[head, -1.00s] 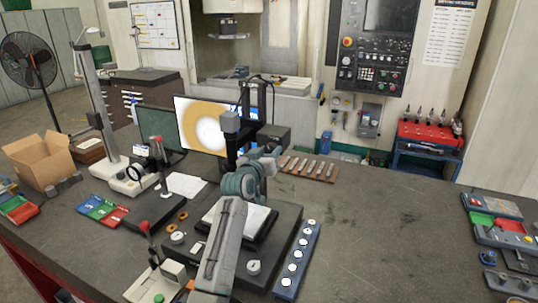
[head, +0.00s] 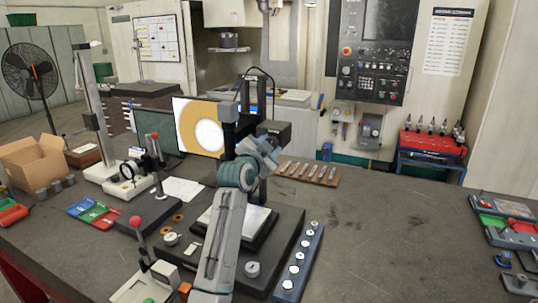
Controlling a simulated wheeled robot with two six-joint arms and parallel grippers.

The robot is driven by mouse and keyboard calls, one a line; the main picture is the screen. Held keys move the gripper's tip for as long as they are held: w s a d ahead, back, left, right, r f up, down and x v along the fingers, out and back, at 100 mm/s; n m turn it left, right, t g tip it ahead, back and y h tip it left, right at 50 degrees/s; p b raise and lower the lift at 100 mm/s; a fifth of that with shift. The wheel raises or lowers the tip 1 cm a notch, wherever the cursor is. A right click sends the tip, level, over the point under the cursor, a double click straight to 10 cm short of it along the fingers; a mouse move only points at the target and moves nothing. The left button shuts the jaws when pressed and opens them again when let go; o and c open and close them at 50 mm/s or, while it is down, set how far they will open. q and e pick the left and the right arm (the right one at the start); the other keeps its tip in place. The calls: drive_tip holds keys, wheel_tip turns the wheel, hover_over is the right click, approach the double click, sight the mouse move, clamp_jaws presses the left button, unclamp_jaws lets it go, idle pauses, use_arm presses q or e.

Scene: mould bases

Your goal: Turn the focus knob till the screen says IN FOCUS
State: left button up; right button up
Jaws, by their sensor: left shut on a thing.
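The screen (head: 190,119) stands behind the measuring microscope (head: 229,117) and shows an orange field with a white disc. Its right part is hidden by the microscope column, so I cannot read any wording. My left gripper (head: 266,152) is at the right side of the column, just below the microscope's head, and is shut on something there. The focus knob is hidden by the gripper, so that it is the thing held cannot be seen for sure. The microscope's dark base (head: 287,227) sits below my arm. My right gripper is not in view.
A blue strip with several round gauges (head: 301,256) lies right of the base. A dial stand with a red ball (head: 135,221) is at the left. A wooden rack (head: 308,172) lies behind.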

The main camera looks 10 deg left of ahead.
use_arm(q)
drive_tip(key=m+b, duration=0.4)
drive_tip(key=m, duration=0.2)
drive_tip(key=shift+f+m, duration=0.1)
drive_tip(key=shift+m, duration=0.3)
idle(0.4)
drive_tip(key=o, duration=1)
